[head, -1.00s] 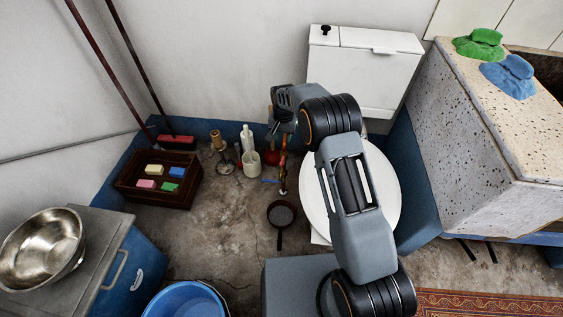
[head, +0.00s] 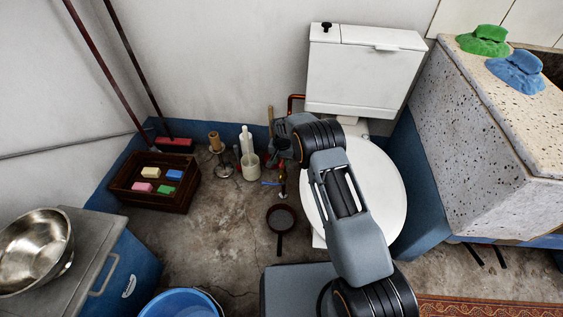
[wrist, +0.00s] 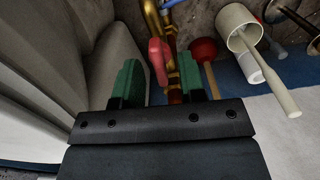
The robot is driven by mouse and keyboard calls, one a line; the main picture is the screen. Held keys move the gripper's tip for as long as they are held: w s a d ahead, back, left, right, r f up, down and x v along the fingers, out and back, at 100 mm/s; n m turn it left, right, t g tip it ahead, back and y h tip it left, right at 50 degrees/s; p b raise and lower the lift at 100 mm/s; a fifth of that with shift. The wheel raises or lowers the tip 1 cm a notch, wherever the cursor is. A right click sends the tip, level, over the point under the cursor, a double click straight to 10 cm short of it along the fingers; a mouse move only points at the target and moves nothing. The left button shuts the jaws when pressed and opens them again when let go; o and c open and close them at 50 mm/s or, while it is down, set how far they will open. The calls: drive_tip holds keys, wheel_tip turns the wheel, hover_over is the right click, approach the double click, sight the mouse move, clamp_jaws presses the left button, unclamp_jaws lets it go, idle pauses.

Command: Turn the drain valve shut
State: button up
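A copper and brass pipe with valve fittings (wrist: 152,20) runs down by the wall; in the head view its upper bend (head: 291,101) shows beside the toilet. A red handle (wrist: 157,58) sits on it, and a blue handle (wrist: 172,3) is farther along; the blue one also shows in the head view (head: 270,183). I cannot tell which handle is the drain valve's. My gripper (wrist: 160,82) is open, green fingers apart, with the red handle in line with the gap; contact is unclear. In the head view my gripper (head: 281,143) hides part of the pipe.
The white toilet (head: 362,75) stands close on the right. A red plunger (wrist: 204,52) and a white brush holder (wrist: 244,30) are near the fingers. A dark pan (head: 281,218) lies on the floor, and a wooden crate (head: 128,201) is at left.

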drive_tip(key=shift+f, duration=0.15)
drive_tip(key=shift+c, duration=0.4)
clamp_jaws()
